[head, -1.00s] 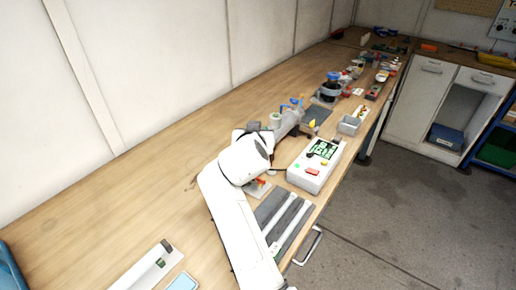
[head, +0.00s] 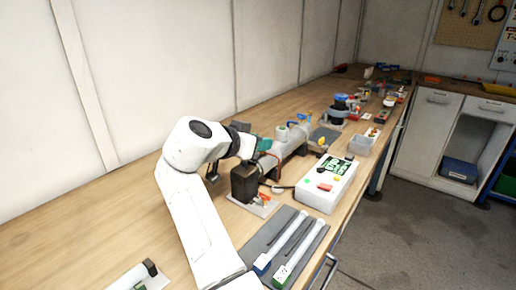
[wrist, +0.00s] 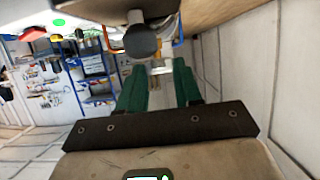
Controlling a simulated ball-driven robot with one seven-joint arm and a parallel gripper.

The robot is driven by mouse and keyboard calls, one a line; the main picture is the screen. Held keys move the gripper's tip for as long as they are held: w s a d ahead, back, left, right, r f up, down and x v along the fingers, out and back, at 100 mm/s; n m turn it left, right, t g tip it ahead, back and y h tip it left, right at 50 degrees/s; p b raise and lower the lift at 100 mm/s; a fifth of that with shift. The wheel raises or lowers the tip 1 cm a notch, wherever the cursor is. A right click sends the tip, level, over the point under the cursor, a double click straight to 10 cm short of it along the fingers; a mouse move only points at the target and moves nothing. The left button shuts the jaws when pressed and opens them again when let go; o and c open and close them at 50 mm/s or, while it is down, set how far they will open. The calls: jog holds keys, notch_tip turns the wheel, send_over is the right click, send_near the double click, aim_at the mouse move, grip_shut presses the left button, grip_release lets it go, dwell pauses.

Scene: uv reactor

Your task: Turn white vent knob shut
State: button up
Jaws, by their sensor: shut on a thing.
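The reactor (head: 292,147) is a grey horizontal cylinder with fittings on top, lying on the bench in the head view. My gripper (head: 266,144) is at its near left end, with a green fingertip showing there. In the wrist view, the two green fingers of my gripper (wrist: 160,72) are closed on a small pale piece that looks like the white vent knob (wrist: 162,71). The knob is mostly hidden by the fingers, and its turn angle cannot be told. In the head view the knob cannot be made out behind my gripper.
A white control box (head: 326,184) with a green display stands to the right. A dark block (head: 245,183) stands just in front of the reactor. A grey mat (head: 284,242) holds white tubes nearby.

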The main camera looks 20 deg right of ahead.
dwell(0.4)
jog(key=o, duration=1)
jog(key=shift+o, duration=0.2)
jog(key=shift+a, duration=0.1)
jog(key=v, duration=1)
jog(key=shift+a, duration=0.3)
jog(key=shift+s+r, duration=0.1)
jog(key=shift+r, duration=0.05)
